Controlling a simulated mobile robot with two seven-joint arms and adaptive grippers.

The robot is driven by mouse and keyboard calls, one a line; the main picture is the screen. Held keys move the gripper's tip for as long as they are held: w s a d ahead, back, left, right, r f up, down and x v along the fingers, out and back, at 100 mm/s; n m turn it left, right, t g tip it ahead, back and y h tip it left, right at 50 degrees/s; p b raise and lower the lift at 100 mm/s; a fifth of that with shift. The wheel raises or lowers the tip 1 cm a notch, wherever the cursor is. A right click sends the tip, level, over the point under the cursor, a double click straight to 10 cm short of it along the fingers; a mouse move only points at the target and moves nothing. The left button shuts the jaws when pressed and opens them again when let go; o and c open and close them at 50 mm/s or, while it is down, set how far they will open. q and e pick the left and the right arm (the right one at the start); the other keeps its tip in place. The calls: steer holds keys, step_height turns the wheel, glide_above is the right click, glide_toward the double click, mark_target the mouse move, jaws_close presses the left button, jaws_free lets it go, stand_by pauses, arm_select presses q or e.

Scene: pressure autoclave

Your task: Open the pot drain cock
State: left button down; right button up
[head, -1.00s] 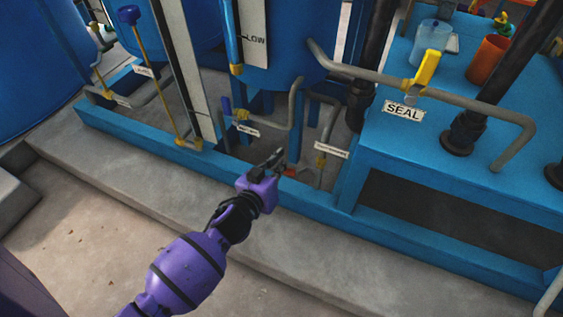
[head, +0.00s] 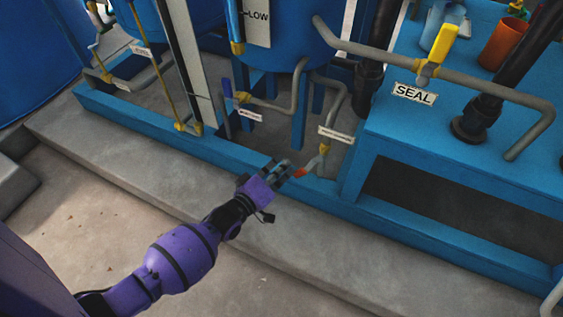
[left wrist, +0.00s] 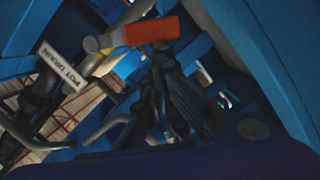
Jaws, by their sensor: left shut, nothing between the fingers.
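The pot drain cock has a red-orange handle (head: 300,172) and a yellow valve body (head: 323,149) on a grey pipe low in the blue frame. Its white label (head: 336,134) hangs above. My left gripper (head: 285,168) is shut and empty, its fingertips right beside the handle's free end; I cannot tell whether they touch. In the left wrist view the orange handle (left wrist: 150,31) crosses above the dark fingers (left wrist: 165,90), with the "POT DRAIN" label (left wrist: 62,67) to its left. My right gripper is out of view.
A blue frame rail (head: 240,164) runs along a concrete ledge (head: 200,180) under my left arm. A blue-handled valve (head: 227,88) stands left of the cock. A yellow-handled valve with a SEAL label (head: 414,93) is on the right. Concrete floor in front is open.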

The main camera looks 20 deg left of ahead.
mark_target(296, 176)
arm_select(q)
steer(key=d+f+n+b, duration=0.1)
steer(key=f+n+b, duration=0.1)
steer(key=d+f+n+t+h+b, duration=0.1)
steer(key=d+f+n+b, duration=0.1)
steer(key=shift+n, duration=0.3)
steer(key=shift+d+f+n+b, duration=0.15)
steer(key=shift+d+n+b, duration=0.2)
steer(key=shift+n+b, duration=0.25)
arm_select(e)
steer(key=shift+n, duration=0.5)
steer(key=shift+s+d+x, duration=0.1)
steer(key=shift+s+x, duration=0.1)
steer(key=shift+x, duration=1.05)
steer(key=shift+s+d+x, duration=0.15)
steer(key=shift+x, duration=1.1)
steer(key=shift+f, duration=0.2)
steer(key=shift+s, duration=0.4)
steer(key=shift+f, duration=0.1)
